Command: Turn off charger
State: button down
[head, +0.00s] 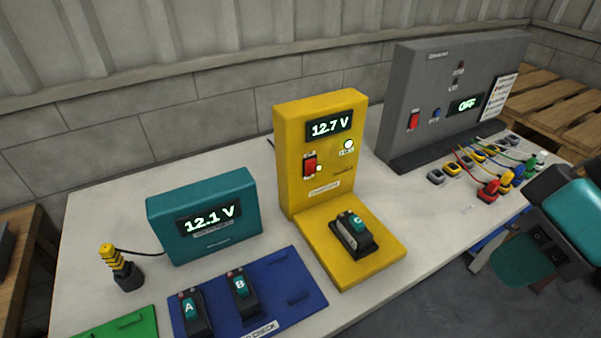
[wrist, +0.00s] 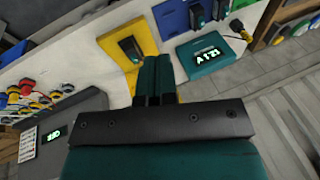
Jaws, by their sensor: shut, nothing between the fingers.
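The yellow charger (head: 285,155) stands upright at the middle of the bench in the head view, its display lit with 12.7 V. Battery C (head: 356,232) sits in the charger's yellow base (head: 385,262). In the wrist view my gripper (wrist: 155,62) is shut and empty, its fingertips over the picture of the yellow base (wrist: 112,42), apparently well short of it. It hides most of the charger's upright part there.
A teal voltmeter (head: 205,250) reads 12.1 V. Batteries A (head: 193,312) and B (head: 241,288) sit on a blue mat (head: 305,308). A grey panel (head: 430,85) reads OFF, with colored plugs (head: 490,190) before it. A yellow-black post (head: 120,270) stands left.

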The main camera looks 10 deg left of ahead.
jog(key=w+a+f+n+t+y+b, duration=0.1)
jog(key=w+a+f+n+t+b, duration=0.3)
jog(key=w+f, duration=0.45)
jog(key=w+a+f+n+t+b, duration=0.25)
jog(key=w+f+t+b, duration=0.3)
jog(key=w, duration=0.55)
jog(key=w+a+f+n+t+y+b, duration=0.1)
jog(key=a+f+n+t+y+b, duration=0.4)
jog(key=n, duration=0.7)
jog(key=a+f+y+b, duration=0.2)
jog(key=a+f, duration=0.1)
jog(key=shift+w+a+n+y, duration=0.15)
jog(key=shift+w+n+y, duration=0.15)
jog(key=shift+w+n, duration=0.1)
jog(key=shift+w+r, duration=0.1)
